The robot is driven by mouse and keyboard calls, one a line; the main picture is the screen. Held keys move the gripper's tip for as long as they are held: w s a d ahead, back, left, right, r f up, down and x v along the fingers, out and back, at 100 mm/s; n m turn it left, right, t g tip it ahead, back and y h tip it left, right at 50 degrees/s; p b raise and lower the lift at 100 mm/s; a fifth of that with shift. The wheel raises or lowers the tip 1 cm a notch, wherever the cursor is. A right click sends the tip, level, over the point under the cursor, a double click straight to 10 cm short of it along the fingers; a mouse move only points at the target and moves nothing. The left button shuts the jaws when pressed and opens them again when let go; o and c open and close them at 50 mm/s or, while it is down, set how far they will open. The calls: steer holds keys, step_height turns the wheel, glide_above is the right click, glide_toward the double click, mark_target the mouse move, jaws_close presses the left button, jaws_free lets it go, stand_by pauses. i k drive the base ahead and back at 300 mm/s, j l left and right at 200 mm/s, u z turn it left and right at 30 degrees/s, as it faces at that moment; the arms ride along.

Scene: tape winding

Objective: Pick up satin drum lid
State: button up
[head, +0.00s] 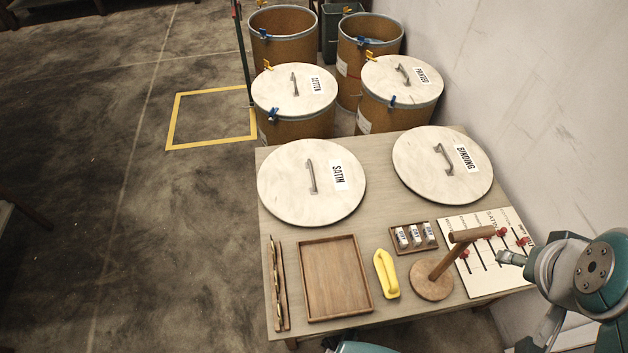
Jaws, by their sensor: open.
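The satin drum lid (289,199) is a round pale lid lying flat on the table at its back left. It has a grey bar handle (312,176) near its middle and a white label reading SATIN to the right of the handle. Nothing covers the lid. My gripper (520,302) is at the lower right edge of the view, beside the table's right end. It is open, with no object visible between its fingers. It is well to the right of the satin lid and apart from it. Part of the gripper is cut off by the frame.
The binding lid (416,178) lies right of the satin lid on the table (376,222). A wooden tray (336,278), yellow tool (386,274), wooden stand (433,281) and slider board (487,280) fill the front. Several drums (303,127) stand behind; a wall is right.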

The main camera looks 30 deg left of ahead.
mark_target(309, 183)
steer(key=k+j, duration=0.15)
steer(key=k, duration=0.3)
steer(key=k+j+z, duration=0.1)
steer(key=k, duration=0.4)
steer(key=k+j, duration=0.1)
steer(key=j, duration=0.35)
steer(key=j+z, duration=0.1)
steer(key=j, duration=0.35)
steer(key=k+j, duration=0.15)
steer(key=j, duration=0.25)
steer(key=k+j+z, duration=0.1)
steer(key=j, duration=0.35)
steer(key=k+j, duration=0.15)
steer(key=j, duration=0.25)
steer(key=i+j, duration=0.15)
steer(key=j, duration=0.25)
steer(key=i+j+z, duration=0.1)
steer(key=j, duration=0.3)
steer(key=i+j+z, duration=0.1)
steer(key=j, duration=0.3)
steer(key=i+j, duration=0.15)
steer(key=j, duration=0.25)
steer(key=i+j+z, duration=0.1)
steer(key=j, duration=0.3)
steer(key=i+j, duration=0.15)
steer(key=i, duration=0.5)
steer(key=i+j, duration=0.15)
steer(key=i, duration=0.45)
steer(key=z, duration=0.05)
